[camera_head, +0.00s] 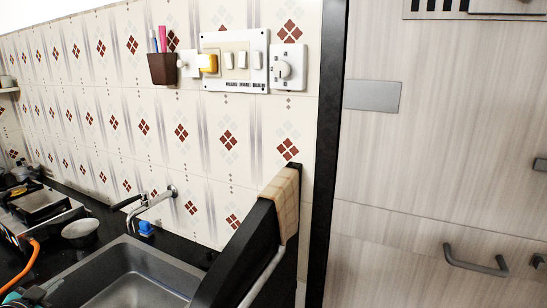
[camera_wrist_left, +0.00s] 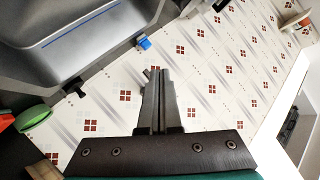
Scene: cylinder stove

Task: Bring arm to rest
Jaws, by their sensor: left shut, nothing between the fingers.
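My left gripper (camera_wrist_left: 158,85) shows in the left wrist view, its two dark fingers side by side and shut with nothing between them. They point up the picture in front of the tiled wall (camera_wrist_left: 215,95). In the head view, only a small teal and dark piece, probably part of my left gripper, shows at the lower left corner beside the sink (camera_head: 130,275). The rest of my left arm is outside that view. My right arm and gripper show in neither view.
A tap (camera_head: 150,200) and a blue item (camera_head: 146,229) are behind the sink. A stove (camera_head: 35,210), an orange hose (camera_head: 32,256) and a small bowl (camera_head: 81,231) are at left.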

